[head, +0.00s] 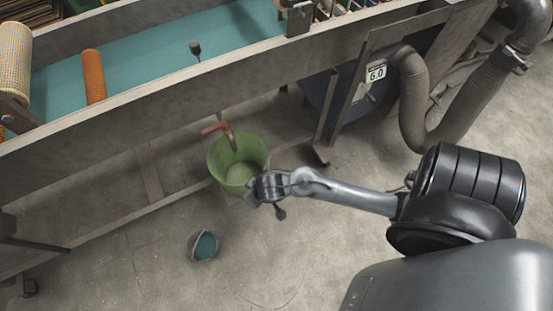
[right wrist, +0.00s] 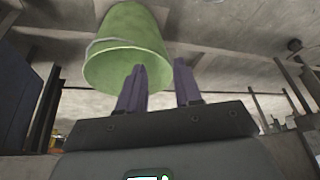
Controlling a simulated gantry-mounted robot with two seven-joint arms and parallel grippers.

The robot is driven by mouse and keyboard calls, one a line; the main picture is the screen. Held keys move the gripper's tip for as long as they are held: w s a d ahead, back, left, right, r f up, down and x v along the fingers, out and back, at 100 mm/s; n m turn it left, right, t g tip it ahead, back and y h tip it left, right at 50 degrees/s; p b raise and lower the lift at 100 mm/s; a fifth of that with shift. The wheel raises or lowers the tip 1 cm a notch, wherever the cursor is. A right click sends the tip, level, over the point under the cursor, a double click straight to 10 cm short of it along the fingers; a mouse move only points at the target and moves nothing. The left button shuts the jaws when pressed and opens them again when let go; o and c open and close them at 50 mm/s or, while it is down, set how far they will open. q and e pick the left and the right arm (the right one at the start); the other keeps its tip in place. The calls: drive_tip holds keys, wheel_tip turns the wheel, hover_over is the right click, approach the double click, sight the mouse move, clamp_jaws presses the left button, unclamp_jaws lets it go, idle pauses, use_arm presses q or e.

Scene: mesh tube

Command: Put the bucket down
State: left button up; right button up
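The green bucket (head: 216,163) is upright below the machine's side beam in the head view, its open top facing up. It also shows large at the top left of the right wrist view (right wrist: 120,45). My right gripper (head: 257,190) is at the bucket's right side in the head view. In the right wrist view its two dark fingers (right wrist: 160,72) stand apart with a visible gap. One finger overlaps the bucket and the other is beside it. I cannot tell whether they touch it, or whether the bucket rests on the floor. My left gripper is not in view.
A red-handled tap (head: 215,128) hangs over the bucket. A small round container with teal inside (head: 205,246) is on the floor at front left. The long machine (head: 150,105) with a teal belt blocks the back. The floor in front is mostly clear.

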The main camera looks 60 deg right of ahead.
drive_tip(key=s+a+r+n+g, duration=0.1)
drive_tip(key=s+r+n, duration=0.2)
drive_tip(key=s+r, duration=0.6)
drive_tip(key=shift+s+n+y, duration=0.15)
drive_tip(key=shift+n+y, duration=0.15)
drive_tip(key=shift+n, duration=0.1)
drive_tip(key=shift+r, duration=0.1)
